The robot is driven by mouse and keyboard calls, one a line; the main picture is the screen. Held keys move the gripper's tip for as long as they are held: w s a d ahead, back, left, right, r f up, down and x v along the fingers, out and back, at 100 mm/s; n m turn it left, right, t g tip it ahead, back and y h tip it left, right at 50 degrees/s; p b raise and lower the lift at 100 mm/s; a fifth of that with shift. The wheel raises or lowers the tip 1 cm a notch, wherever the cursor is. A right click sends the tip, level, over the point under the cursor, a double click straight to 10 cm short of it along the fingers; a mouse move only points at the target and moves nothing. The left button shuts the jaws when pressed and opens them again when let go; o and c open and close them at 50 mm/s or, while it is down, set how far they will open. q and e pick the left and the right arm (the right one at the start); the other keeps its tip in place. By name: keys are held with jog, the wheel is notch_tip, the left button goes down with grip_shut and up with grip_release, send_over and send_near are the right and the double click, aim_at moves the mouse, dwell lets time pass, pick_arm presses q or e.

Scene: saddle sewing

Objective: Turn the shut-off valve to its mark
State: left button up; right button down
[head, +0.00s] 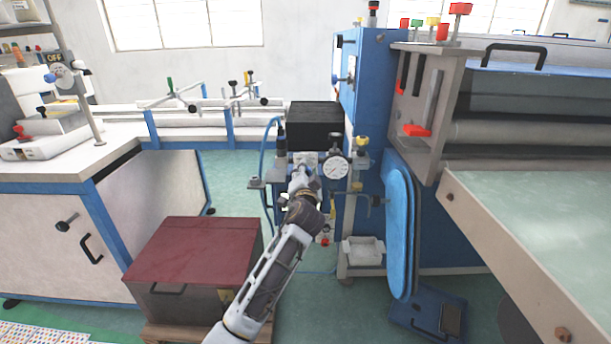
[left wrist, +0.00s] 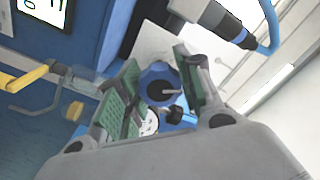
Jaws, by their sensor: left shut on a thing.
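The shut-off valve shows in the left wrist view as a blue round knob (left wrist: 158,80) with a dark middle, in front of a pale plate (left wrist: 152,45). My left gripper (left wrist: 162,77) has its green-padded fingers on both sides of this knob and is shut on it. In the head view my left gripper (head: 301,172) reaches the small fittings panel, left of a round white gauge (head: 335,167), and hides the knob there. I cannot make out the mark or the knob's angle to it. My right gripper is in neither view.
A blue hose (head: 263,165) hangs just left of the panel. A blue machine cabinet (head: 372,100) and a long blue board (head: 399,230) stand to the right. Yellow handles (left wrist: 30,78) show in the left wrist view.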

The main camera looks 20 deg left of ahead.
pick_arm(q)
jog(key=shift+f+n, duration=0.2)
jog(key=shift+n, duration=0.6)
jog(key=shift+n+b, duration=0.3)
jog(key=shift+n, duration=0.4)
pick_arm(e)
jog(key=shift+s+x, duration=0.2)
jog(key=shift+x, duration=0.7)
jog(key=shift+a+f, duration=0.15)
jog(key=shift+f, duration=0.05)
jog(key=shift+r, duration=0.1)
pick_arm(q)
jog(key=o, duration=1)
jog(key=shift+r, duration=0.1)
jog(key=shift+o, duration=0.2)
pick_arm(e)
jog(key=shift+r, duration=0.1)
pick_arm(q)
jog(key=shift+r, duration=0.15)
jog(key=shift+r, duration=4.9)
